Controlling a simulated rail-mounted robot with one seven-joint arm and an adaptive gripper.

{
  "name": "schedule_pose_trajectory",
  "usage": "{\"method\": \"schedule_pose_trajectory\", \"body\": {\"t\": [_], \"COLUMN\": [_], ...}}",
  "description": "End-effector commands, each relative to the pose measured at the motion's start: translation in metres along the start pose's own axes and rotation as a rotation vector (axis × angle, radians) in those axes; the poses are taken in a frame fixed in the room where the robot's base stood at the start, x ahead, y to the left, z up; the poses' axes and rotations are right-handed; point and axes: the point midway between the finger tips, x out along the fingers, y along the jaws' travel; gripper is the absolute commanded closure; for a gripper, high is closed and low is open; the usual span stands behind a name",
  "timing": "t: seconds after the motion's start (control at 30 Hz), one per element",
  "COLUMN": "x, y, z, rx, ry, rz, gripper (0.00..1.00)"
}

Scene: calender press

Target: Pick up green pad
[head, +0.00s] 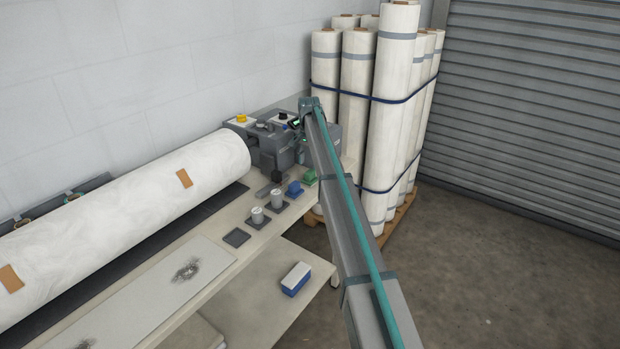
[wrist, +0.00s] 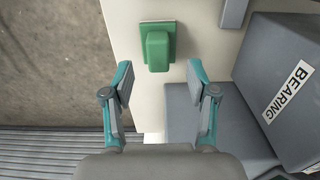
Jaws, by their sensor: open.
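The green pad (wrist: 157,45) lies on the pale bench top (wrist: 205,50), near its edge, in the wrist view. It has a flat base with a raised block on top. My gripper (wrist: 160,82) is open and empty, and the pad lies beyond its fingertips, roughly centred between them. In the head view the green pad (head: 309,177) sits near the bench's far right end, beside my arm. The gripper's fingers are not clearly visible in the head view.
A grey housing labelled BEARING (wrist: 285,85) stands right of my gripper. A blue pad (head: 294,188), two metal weights (head: 277,198) and a dark square pad (head: 237,238) line the bench. A large white roll (head: 120,205) lies behind. Wrapped rolls (head: 392,110) stand beyond the bench.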

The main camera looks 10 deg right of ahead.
Motion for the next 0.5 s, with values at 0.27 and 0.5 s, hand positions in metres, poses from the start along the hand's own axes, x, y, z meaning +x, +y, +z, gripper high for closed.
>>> {"method": "schedule_pose_trajectory", "body": {"t": [0.27,0.5], "x": [0.025,0.050], "y": [0.003,0.002], "z": [-0.002,-0.003], "rx": [0.000,0.000], "ry": [-0.001,0.000], "rz": [0.001,-0.001], "gripper": [0.42,0.42]}}
